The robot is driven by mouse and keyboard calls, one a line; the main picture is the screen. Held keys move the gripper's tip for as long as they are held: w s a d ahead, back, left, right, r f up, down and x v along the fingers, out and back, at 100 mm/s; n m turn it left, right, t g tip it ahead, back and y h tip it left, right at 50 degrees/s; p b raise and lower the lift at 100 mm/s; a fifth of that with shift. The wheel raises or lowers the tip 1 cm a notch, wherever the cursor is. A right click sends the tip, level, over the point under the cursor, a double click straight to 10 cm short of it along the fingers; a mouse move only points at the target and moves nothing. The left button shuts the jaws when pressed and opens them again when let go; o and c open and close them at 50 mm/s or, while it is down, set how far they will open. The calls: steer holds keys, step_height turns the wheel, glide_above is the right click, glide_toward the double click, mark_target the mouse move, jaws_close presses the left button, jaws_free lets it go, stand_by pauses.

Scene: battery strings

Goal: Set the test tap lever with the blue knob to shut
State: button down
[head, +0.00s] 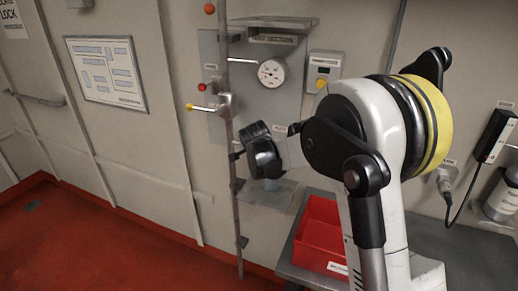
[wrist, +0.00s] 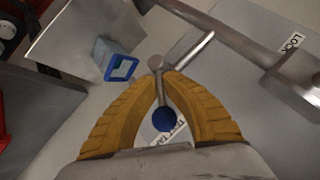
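In the wrist view the test tap lever (wrist: 161,88) runs from a metal pivot down to its round blue knob (wrist: 164,119). My gripper (wrist: 161,77) has its two yellow fingers on either side of the lever. The tips close in on the stem, and the blue knob sits in the gap between the fingers, nearer the palm. A label beneath is partly covered by the fingers. In the head view my gripper (head: 262,155) is at the wall panel below the yellow knob, and my arm hides the blue knob there.
A gauge (head: 271,72) is on the panel. A blue-rimmed square part (wrist: 122,68) is beside the tap. A red bin (head: 318,235) stands below.

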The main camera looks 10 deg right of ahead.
steer(key=shift+w+a+r+n+g+h+p, duration=0.15)
steer(key=shift+w+a+n+g+h+p, duration=0.15)
steer(key=shift+g+h, duration=0.2)
steer(key=shift+w+a+r+n+g+h+p, duration=0.1)
steer(key=shift+a+r+n+g+h+p, duration=0.1)
steer(key=shift+n+g+h, duration=0.3)
steer(key=shift+w+a+f+n+g+h, duration=0.15)
steer(key=shift+n+g+h, duration=0.15)
steer(key=shift+h, duration=0.25)
steer(key=shift+w+a+r+n+g+h, duration=0.15)
steer(key=shift+n+g+h, duration=0.15)
steer(key=shift+h, duration=0.25)
steer(key=shift+s+f, duration=0.1)
steer(key=c, duration=1.5)
jaws_free()
steer(key=shift+f, duration=0.1)
steer(key=shift+c, duration=0.2)
steer(key=v, duration=1.2)
